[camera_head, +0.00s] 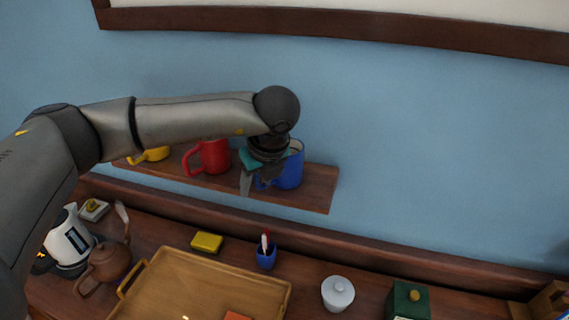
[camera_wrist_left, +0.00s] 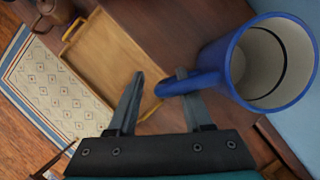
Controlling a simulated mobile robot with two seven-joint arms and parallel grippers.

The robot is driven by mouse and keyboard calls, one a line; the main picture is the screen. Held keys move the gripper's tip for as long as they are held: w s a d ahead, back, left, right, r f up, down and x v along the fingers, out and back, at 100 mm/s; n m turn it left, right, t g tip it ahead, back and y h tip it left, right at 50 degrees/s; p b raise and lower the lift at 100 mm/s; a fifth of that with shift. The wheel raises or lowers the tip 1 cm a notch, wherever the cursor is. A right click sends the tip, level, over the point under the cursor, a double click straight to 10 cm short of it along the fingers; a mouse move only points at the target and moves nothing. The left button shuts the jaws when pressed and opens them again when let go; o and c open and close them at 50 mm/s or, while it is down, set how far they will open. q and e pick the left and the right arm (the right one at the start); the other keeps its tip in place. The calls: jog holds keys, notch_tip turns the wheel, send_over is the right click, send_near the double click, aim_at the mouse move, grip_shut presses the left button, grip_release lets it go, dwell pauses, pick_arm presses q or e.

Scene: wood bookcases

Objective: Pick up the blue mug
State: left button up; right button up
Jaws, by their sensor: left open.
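The blue mug (camera_head: 290,168) stands upright on a wooden wall shelf, near its right end. In the left wrist view the mug (camera_wrist_left: 207,58) is at the upper right, its pale inside showing and its handle pointing left. My left gripper (camera_head: 246,184) is just left of the mug in the head view, its arm hiding part of it. In the left wrist view the open fingers (camera_wrist_left: 155,92) point at the handle; the handle's end lies between or just beyond the fingertips. I cannot tell whether they touch it. My right gripper is not in view.
A red mug (camera_head: 212,157) and a yellow mug (camera_head: 153,154) stand left on the shelf (camera_head: 318,188). Below are a wooden tray (camera_head: 205,290), a blue pen cup (camera_head: 266,257), a yellow block (camera_head: 207,242), a teapot (camera_head: 107,262), a kettle (camera_head: 68,243) and a white lidded jar (camera_head: 338,293).

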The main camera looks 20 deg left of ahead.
pick_arm(q)
grip_shut()
dwell(0.4)
dwell(1.0)
